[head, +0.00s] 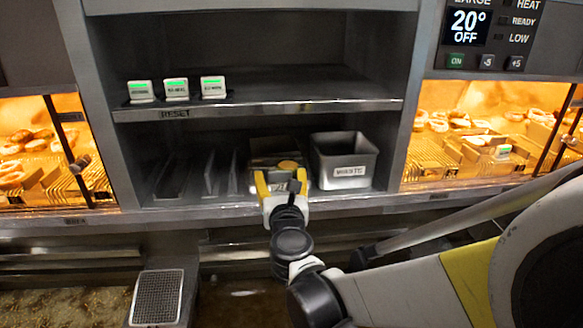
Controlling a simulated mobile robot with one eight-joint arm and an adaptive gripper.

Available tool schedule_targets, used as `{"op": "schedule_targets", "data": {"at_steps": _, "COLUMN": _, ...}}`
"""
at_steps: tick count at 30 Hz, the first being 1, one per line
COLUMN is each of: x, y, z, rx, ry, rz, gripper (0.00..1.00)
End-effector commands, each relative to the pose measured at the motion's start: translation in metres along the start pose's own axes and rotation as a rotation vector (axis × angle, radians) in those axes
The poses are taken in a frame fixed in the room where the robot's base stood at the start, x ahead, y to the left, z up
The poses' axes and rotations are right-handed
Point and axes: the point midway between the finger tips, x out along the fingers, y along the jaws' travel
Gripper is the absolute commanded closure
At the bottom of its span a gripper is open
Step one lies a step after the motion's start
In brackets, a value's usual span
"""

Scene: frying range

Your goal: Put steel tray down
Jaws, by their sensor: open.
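A small steel tray (257,160) sits on the lower shelf, just left of the waste bin, with something round and yellowish-orange (288,164) in it. My gripper (282,176), with yellow fingers, is at the front of this tray. Its fingers are spread apart and nothing shows clasped between them. The fingers and wrist hide the front of the tray. I cannot tell whether the fingers touch it.
A steel bin labelled waste (344,160) stands close to the right. Upright dividers (200,175) fill the shelf's left part. Three white timers (176,90) stand on the upper shelf (300,106), whose right part is free. Lit frying bays flank the shelves. A mesh basket (157,297) is at lower left.

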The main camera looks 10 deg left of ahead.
Motion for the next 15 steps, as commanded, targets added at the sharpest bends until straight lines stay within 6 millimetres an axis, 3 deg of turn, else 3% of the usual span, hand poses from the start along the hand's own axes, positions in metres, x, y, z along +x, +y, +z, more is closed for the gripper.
{"op": "schedule_targets", "data": {"at_steps": 9, "x": -0.072, "y": 0.001, "z": 0.001, "rx": 0.000, "ry": 0.000, "rz": 0.003, "gripper": 0.27}}
{"op": "schedule_targets", "data": {"at_steps": 15, "x": -0.101, "y": 0.001, "z": 0.000, "rx": 0.000, "ry": 0.000, "rz": 0.002, "gripper": 0.27}}
